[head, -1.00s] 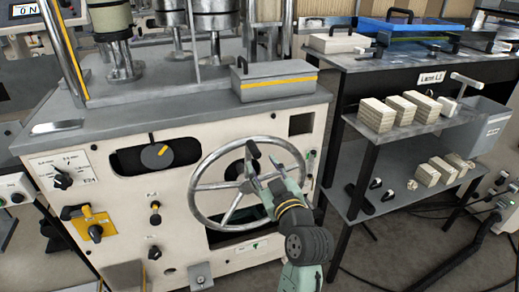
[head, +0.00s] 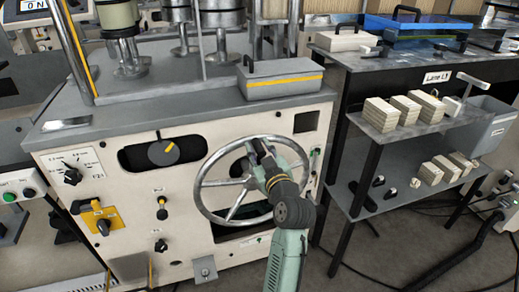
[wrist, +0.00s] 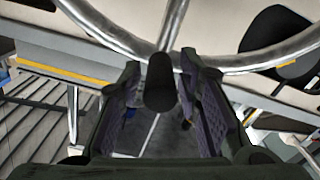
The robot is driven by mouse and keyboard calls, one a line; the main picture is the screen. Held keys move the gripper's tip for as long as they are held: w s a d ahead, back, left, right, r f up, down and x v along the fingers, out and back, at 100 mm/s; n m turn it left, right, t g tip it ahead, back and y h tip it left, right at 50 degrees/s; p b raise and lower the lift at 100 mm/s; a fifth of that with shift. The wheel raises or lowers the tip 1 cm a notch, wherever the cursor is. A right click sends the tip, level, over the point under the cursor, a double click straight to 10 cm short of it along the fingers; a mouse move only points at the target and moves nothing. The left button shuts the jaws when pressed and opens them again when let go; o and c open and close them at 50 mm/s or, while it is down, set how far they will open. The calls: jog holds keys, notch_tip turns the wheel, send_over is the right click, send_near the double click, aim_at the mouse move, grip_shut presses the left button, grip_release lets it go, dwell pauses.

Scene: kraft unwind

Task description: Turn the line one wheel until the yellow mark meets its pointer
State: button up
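The grey spoked wheel (head: 203,196) stands on the front of the cream machine. Left of it, a dark dial (head: 158,154) sits in a black slot. Its yellow mark (head: 169,146) points up and right, apart from the thin dark pointer (head: 158,134) above the dial. My gripper (head: 258,150) is at the upper part of the wheel. In the wrist view, the wheel's black handle knob (wrist: 160,82) stands between my two open fingers, with a gap visible on each side. In the head view, my gripper mostly hides the knob.
A grey box with a yellow stripe (head: 283,85) sits on the machine top above the wheel. A yellow switch plate (head: 103,221) and several knobs are at left. A shelf table (head: 345,190) with stacked blocks stands close on the right.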

grip_shut()
dwell(0.4)
